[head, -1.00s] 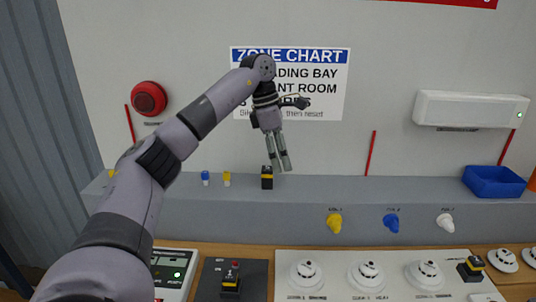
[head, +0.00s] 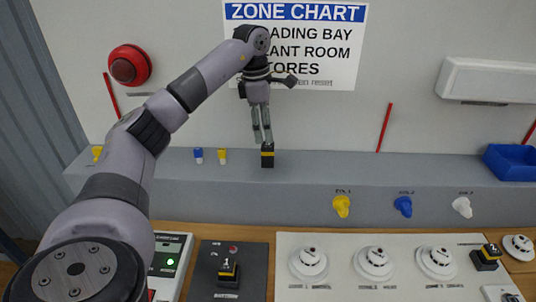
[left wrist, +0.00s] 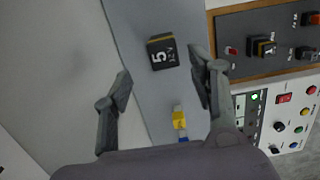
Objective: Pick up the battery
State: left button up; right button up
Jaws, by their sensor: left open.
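A black battery (head: 267,156) with a yellow band stands upright on the grey ledge. In the left wrist view the battery (left wrist: 162,54) shows its top, marked 5 and 12V. My left gripper (head: 262,141) points down just above it in the head view, fingers open. In the left wrist view the open fingers of my left gripper (left wrist: 160,70) are on either side of the battery's line, with nothing between them; contact cannot be seen. Other batteries marked 1 (head: 228,270) and 2 (head: 486,257) sit lower, on the panel and at the right. My right gripper is not in view.
Blue (head: 198,156) and yellow (head: 222,157) small pieces stand on the ledge (head: 330,168) left of the battery. A blue bin (head: 511,163) is at the ledge's right. White detectors (head: 373,263) line the board below.

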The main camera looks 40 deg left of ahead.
aim_at(268, 149)
pick_arm(q)
jog(key=shift+f, duration=0.65)
jog(key=shift+d+f, duration=0.15)
jog(key=shift+f, duration=0.3)
jog(key=shift+d+f+p, duration=0.1)
jog(key=shift+f+p, duration=0.15)
jog(key=shift+p, duration=0.25)
jog(key=f, duration=0.1)
jog(key=f+p, duration=0.2)
jog(key=shift+w+d+f, duration=0.1)
jog(key=shift+d+f, duration=0.15)
jog(key=shift+f, duration=0.55)
jog(key=c, duration=0.4)
grip_shut()
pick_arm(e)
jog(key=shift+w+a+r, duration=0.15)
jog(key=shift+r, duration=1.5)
